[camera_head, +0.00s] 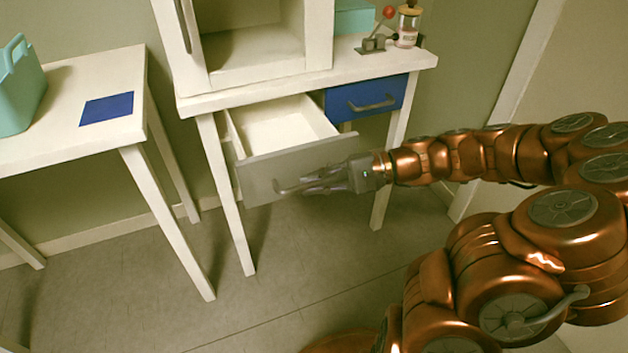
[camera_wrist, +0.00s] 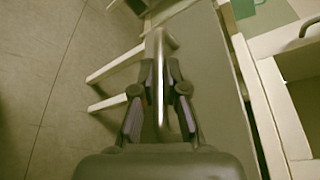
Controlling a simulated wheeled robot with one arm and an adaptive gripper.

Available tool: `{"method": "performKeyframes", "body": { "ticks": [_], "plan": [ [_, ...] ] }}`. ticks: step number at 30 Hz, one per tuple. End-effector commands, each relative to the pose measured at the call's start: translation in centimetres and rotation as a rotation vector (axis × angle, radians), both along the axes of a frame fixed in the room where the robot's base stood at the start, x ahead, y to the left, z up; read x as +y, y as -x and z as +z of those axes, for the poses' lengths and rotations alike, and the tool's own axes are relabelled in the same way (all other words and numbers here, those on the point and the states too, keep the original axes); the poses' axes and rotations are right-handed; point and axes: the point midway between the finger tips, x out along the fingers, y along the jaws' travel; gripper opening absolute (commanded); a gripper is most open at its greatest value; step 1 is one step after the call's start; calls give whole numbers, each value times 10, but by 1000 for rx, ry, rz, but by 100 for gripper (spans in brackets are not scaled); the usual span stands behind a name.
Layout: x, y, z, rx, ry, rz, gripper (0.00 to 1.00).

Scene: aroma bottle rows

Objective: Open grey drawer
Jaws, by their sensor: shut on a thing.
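The grey drawer (camera_head: 262,178) is pulled out from the white table, and its white inside (camera_head: 275,125) shows empty. My gripper (camera_head: 308,184) is at the drawer's front, shut on the drawer's bar handle (camera_head: 285,188). In the wrist view, the handle (camera_wrist: 160,60) runs between the two fingers of my gripper (camera_wrist: 160,95), and the grey drawer front (camera_wrist: 210,65) lies just to the right.
A blue drawer (camera_head: 365,98) is shut, right of the grey one. A white cabinet (camera_head: 262,50), a red-knobbed lever device (camera_head: 376,42) and a jar (camera_head: 408,28) stand on top. The floor below is clear.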

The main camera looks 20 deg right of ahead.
Motion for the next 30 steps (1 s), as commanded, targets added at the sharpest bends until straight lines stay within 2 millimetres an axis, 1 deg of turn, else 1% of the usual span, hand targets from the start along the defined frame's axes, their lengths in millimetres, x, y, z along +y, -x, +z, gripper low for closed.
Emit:
{"method": "performKeyframes", "body": {
  "ticks": [1,6,8,16,19,23,30],
  "plan": [
    [0,0,0,0,0,2,14],
    [0,0,0,0,-1,1,32],
    [0,0,0,0,0,0,37],
    [-1,0,0,1,0,0,37],
    [-4,1,1,0,0,-2,37],
    [-18,4,4,-1,0,-4,37],
    [-61,18,13,0,3,-7,37]
  ]
}}
